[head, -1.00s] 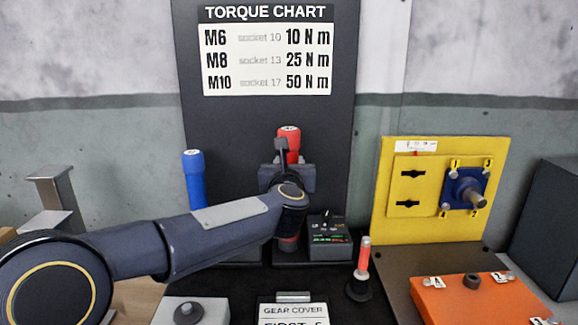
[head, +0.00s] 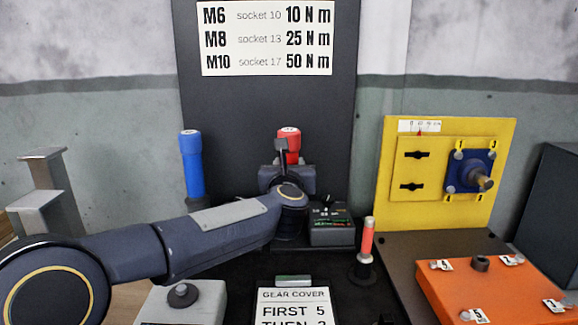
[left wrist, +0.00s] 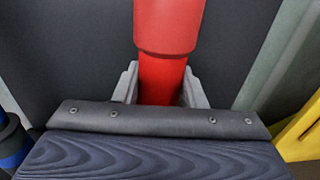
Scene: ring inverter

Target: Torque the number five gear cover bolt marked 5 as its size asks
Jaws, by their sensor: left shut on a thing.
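My left gripper (head: 287,172) is shut on the red-handled tool (head: 289,134), which stands upright in front of the dark back board. In the left wrist view the red handle (left wrist: 167,25) stands between the two grey fingers. The tool's lower part is hidden behind my arm. The orange gear cover (head: 500,287) is at the lower right, with numbered white tags. The bolt marked 5 (head: 465,315) is at its front left, beside its tag (head: 479,315). The torque chart (head: 267,38) lists M6 10, M8 25 and M10 50 N m. My right gripper is not in view.
A blue-handled tool (head: 192,165) stands left of the red one. A small dark box with a dial (head: 331,225) and a red-and-white handled upright piece (head: 366,240) stand to the right. A yellow panel (head: 400,220) is behind the cover. A gear cover sign (head: 293,305) stands in front.

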